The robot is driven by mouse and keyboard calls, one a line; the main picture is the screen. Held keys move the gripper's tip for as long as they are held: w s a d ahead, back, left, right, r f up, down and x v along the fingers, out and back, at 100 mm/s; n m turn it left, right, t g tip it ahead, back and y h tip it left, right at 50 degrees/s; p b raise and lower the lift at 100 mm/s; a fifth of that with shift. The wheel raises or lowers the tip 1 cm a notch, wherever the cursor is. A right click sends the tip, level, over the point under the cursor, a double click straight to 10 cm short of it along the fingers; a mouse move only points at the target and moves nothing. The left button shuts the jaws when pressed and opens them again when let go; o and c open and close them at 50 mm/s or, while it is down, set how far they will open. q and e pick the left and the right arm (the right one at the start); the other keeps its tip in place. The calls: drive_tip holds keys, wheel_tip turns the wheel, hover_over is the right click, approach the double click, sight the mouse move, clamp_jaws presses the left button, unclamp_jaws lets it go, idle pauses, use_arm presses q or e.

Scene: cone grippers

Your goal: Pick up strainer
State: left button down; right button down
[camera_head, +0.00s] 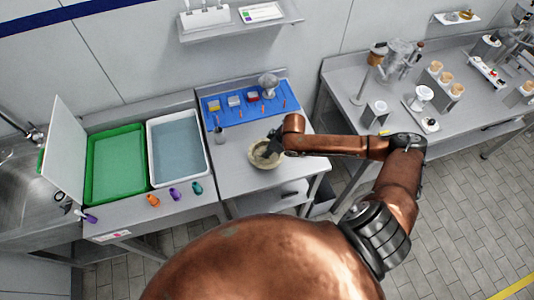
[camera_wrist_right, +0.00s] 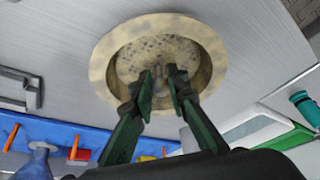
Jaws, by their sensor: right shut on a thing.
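A round beige bowl (camera_head: 257,162) stands on the middle table in the head view. In the right wrist view the bowl (camera_wrist_right: 105,62) has a wide rim. A round speckled plate, which looks like the strainer (camera_wrist_right: 140,58), sits inside it. A small grey upright piece rises from the strainer's middle. My right gripper (camera_wrist_right: 158,90) reaches down into the bowl with its dark green fingers close around this piece, shut on it. In the head view my right gripper (camera_head: 272,147) is at the bowl, partly hidden by my wrist. My left gripper is not in view.
A blue mat (camera_head: 235,118) with small blocks and a glass flask (camera_head: 268,82) lies behind the bowl. A grey cup (camera_head: 219,135) stands left of it. Green (camera_head: 93,184) and white (camera_head: 202,168) trays are further left. The right-hand table (camera_head: 342,78) holds lab equipment.

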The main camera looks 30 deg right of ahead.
drive_tip(key=shift+w+r, duration=0.1)
drive_tip(key=shift+r, duration=0.4)
wheel_tip(320, 180, up, 2)
drive_tip(key=shift+r, duration=0.15)
drive_tip(key=s+r+p, duration=0.3)
drive_tip(key=s+r, duration=0.6)
drive_tip(key=s, duration=0.5)
drive_tip(key=shift+r+p, duration=0.35)
drive_tip(key=shift+r, duration=0.05)
drive_tip(key=shift+d, duration=0.1)
